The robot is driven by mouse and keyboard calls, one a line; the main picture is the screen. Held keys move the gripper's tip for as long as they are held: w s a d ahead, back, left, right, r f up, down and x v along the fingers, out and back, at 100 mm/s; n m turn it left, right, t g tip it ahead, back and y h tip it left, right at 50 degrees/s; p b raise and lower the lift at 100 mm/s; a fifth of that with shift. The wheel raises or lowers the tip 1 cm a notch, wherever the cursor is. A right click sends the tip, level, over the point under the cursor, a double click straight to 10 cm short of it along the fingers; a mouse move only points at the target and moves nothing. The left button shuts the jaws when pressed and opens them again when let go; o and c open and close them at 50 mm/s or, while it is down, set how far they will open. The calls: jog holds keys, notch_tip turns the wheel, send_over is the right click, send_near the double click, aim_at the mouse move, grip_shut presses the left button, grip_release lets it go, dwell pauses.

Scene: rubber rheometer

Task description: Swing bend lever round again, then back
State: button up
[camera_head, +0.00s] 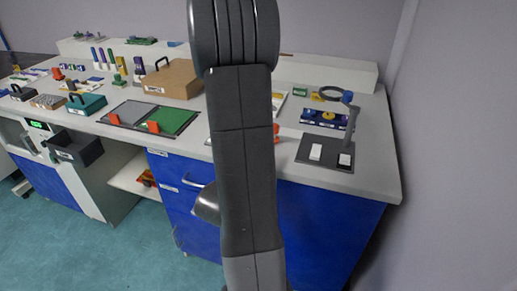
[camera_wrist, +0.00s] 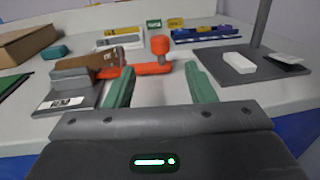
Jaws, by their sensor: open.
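The bend lever (camera_wrist: 145,70) is a red-orange bar with an upright round-topped knob (camera_wrist: 160,45) at its right end. It runs rightward from a grey bending fixture (camera_wrist: 72,90) with a white label, on the bench in the wrist view. My gripper (camera_wrist: 160,72) is open, its two green fingers apart. In the picture the knob end appears between the fingertips, a little beyond them; I cannot tell whether either finger touches it. In the head view my arm hides most of the fixture, and a bit of red (camera_head: 276,130) shows just right of the arm.
A dark pad (camera_head: 318,160) with white pieces and a magnifier stand (camera_head: 350,118) are at right. A blue rack (camera_wrist: 205,34) stands behind the lever. A brown case (camera_head: 175,78) and a green mat (camera_head: 175,121) are at left. Bare benchtop lies right of the lever.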

jog(key=shift+c, duration=0.2)
jog(key=shift+w+a+r, duration=0.1)
jog(key=shift+w, duration=0.1)
jog(key=c, duration=0.7)
jog(key=w+a+m+h, duration=0.1)
jog(key=w+a+r+m+g+h+p, duration=0.1)
jog(key=a+m+g+h, duration=0.1)
jog(key=h, duration=0.1)
jog(key=shift+w+a+r+p, duration=0.2)
jog(key=shift+w+a+p, duration=0.1)
jog(key=shift+w+p, duration=0.1)
grip_shut()
jog(key=s+a+f+m+g+h+p, duration=0.2)
jog(key=s+a+m+g+h, duration=0.15)
jog(key=a, duration=0.35)
jog(key=shift+n+g, duration=0.25)
jog(key=x, duration=1.4)
jog(key=shift+w+d, duration=0.25)
jog(key=shift+w, duration=0.05)
